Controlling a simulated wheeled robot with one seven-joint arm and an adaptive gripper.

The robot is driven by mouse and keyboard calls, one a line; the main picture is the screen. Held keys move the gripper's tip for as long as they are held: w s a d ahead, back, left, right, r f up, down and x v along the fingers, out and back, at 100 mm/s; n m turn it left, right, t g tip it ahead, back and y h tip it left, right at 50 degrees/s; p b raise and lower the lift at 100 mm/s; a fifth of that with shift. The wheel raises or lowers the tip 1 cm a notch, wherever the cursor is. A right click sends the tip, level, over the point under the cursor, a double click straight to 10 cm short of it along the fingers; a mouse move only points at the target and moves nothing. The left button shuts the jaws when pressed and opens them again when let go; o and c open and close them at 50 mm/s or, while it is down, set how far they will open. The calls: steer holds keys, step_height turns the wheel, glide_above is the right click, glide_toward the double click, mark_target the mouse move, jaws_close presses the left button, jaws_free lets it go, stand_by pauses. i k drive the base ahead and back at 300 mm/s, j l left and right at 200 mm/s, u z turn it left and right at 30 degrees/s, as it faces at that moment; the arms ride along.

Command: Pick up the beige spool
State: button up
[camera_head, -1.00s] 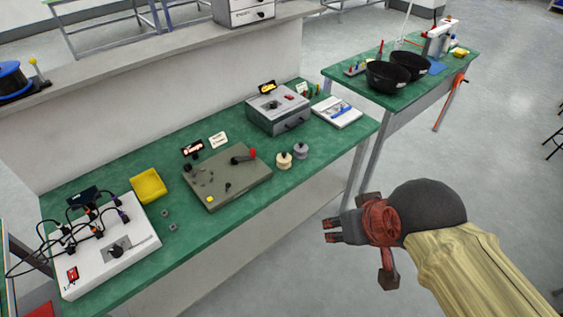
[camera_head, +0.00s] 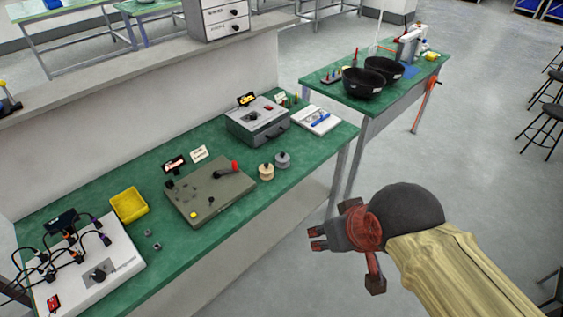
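The beige spool (camera_head: 266,172) stands on the green bench top (camera_head: 150,262), near its front edge. A grey spool (camera_head: 283,159) stands just to its right, close beside it. My gripper (camera_head: 313,238) is in front of the bench, to the lower right of the beige spool and well apart from it. Its fingers point left with a small gap between them, and nothing shows in it.
Left of the spools lies a grey-green plate with a red-handled lever (camera_head: 210,190). Behind stands a grey box (camera_head: 257,122). A yellow tray (camera_head: 129,205) and a white wired unit (camera_head: 95,268) are further left. A second green table (camera_head: 340,103) holds black bowls (camera_head: 363,83).

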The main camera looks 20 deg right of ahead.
mark_target(266, 170)
steer(key=i+j+z, duration=0.1)
steer(key=j+z, duration=0.25)
steer(key=i+j+z, duration=0.1)
steer(key=j+z, duration=0.15)
steer(key=z, duration=0.15)
